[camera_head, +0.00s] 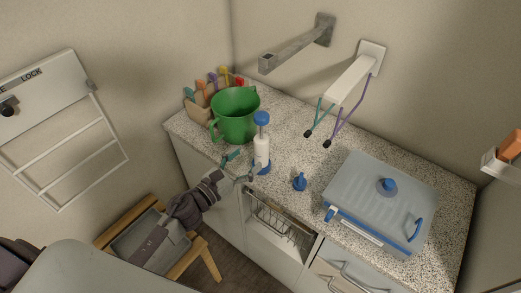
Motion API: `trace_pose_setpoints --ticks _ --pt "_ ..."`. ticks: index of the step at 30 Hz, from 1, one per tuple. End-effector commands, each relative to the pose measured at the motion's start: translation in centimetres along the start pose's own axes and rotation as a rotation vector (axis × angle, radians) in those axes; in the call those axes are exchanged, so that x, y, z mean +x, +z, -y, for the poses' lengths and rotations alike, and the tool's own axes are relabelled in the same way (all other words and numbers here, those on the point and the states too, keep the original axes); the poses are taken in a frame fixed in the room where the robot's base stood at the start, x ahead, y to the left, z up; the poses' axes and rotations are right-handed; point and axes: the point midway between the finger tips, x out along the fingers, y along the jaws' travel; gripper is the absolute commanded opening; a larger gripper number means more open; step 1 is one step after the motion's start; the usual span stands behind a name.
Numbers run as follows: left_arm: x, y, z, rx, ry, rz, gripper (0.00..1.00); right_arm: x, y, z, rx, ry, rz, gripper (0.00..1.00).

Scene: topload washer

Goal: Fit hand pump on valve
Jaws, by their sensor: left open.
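The hand pump (261,152) appears to be the white upright cylinder with a blue top and blue base, standing on the speckled counter. A round blue valve (387,185) sits on the lid of a grey, blue-trimmed box (365,205) at the counter's right. My left gripper (238,166) is open and empty, just left of the pump's lower part, with its fingers pointing towards it. I cannot tell whether a finger touches the pump. My right gripper is not in view.
A green jug (234,118) stands close behind and left of the pump. A small blue nozzle-like piece (299,182) stands between pump and box. A wall bracket with dangling cables (345,85) overhangs the counter. A wooden stool (205,258) is below my left arm.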

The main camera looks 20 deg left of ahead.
Motion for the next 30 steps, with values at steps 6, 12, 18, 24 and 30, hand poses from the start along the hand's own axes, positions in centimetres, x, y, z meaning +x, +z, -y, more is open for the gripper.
trace_pose_setpoints --ticks 6,12,18,24,30 --pt "2.1 0.0 0.0 -0.001 0.001 0.0 0.74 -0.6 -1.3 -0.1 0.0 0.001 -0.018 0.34" --pt "4.4 0.5 -0.2 -0.005 0.002 0.0 0.74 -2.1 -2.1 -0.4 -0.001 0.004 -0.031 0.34" --pt "6.9 0.3 -0.3 -0.005 0.002 0.0 0.74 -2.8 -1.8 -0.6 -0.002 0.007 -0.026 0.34" --pt "7.4 0.1 -0.2 -0.003 0.0 -0.001 0.74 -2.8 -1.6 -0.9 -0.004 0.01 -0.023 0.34" --pt "7.3 0.1 -0.2 -0.003 0.001 -0.001 0.58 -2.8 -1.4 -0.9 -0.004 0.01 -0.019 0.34"
